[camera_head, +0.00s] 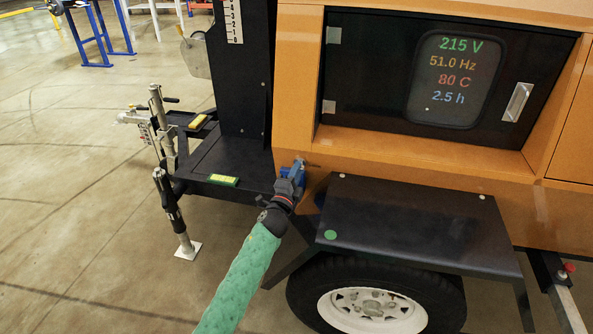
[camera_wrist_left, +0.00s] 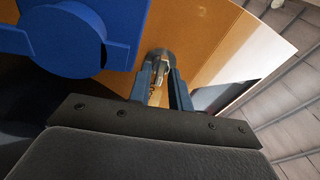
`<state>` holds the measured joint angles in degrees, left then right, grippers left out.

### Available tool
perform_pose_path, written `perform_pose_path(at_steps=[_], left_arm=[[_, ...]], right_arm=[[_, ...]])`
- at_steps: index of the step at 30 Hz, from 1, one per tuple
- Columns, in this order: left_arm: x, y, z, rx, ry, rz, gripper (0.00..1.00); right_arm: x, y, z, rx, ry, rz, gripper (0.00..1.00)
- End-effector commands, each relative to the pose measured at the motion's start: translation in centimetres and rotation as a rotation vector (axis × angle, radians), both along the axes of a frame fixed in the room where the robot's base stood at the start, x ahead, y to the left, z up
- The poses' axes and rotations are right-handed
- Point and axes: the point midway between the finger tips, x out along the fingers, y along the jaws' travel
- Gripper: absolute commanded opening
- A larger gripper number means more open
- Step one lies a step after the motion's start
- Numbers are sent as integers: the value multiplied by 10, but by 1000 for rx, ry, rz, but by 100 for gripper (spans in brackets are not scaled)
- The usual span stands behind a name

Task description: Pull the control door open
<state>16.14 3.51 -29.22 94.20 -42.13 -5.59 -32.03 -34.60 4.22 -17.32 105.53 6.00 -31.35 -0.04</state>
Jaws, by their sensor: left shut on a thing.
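The control door (camera_head: 370,75) is a dark panel set in the orange housing, and it looks closed. It has a lit display (camera_head: 455,80), a silver handle (camera_head: 517,102) on its right side and pale hinges on its left. My left gripper (camera_head: 298,169) is at the lower left corner of the housing, well away from the handle. In the left wrist view my left gripper (camera_wrist_left: 161,82) is shut on a small metal piece (camera_wrist_left: 156,88) by the orange panel; I cannot tell exactly what it is. My right gripper is not in view.
A blue part (camera_wrist_left: 85,40) with a round disc is close to my left gripper. A black fender (camera_head: 415,220) over a wheel (camera_head: 370,310) sticks out below the door. The dark mast (camera_head: 240,80) and tow bar parts are at left. Open floor (camera_head: 80,220) lies further left.

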Motion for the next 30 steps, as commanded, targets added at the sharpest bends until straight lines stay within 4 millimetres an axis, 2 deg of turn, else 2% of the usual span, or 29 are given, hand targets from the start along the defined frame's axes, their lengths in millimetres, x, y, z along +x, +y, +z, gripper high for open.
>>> perform_pose_path(at_steps=[22,30], left_arm=[[0,-1,-1,62,-20,13,0],[8,10,0,62,-20,17,0]], right_arm=[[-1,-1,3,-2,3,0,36],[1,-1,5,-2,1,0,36]])
